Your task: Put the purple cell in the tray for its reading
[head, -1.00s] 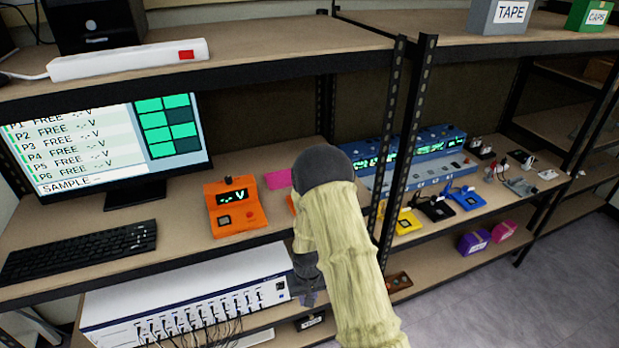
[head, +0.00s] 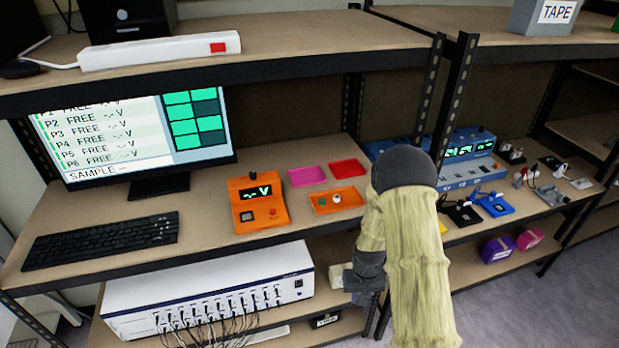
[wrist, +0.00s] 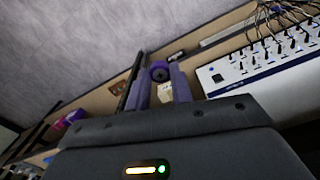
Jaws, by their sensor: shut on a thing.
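An orange tray (head: 322,209) holding a few small round items lies on the desk right of the orange voltage reader (head: 258,203). A pink tray (head: 307,175) and a red tray (head: 348,169) lie behind it. I cannot tell which tray is the one for the reading.
The white multi-channel unit (head: 210,296) with cables sits on the shelf below the desk; it also shows in the wrist view (wrist: 255,75). A keyboard (head: 100,240) and monitor (head: 140,140) stand left. A black rack post (head: 455,95) rises beside my arm.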

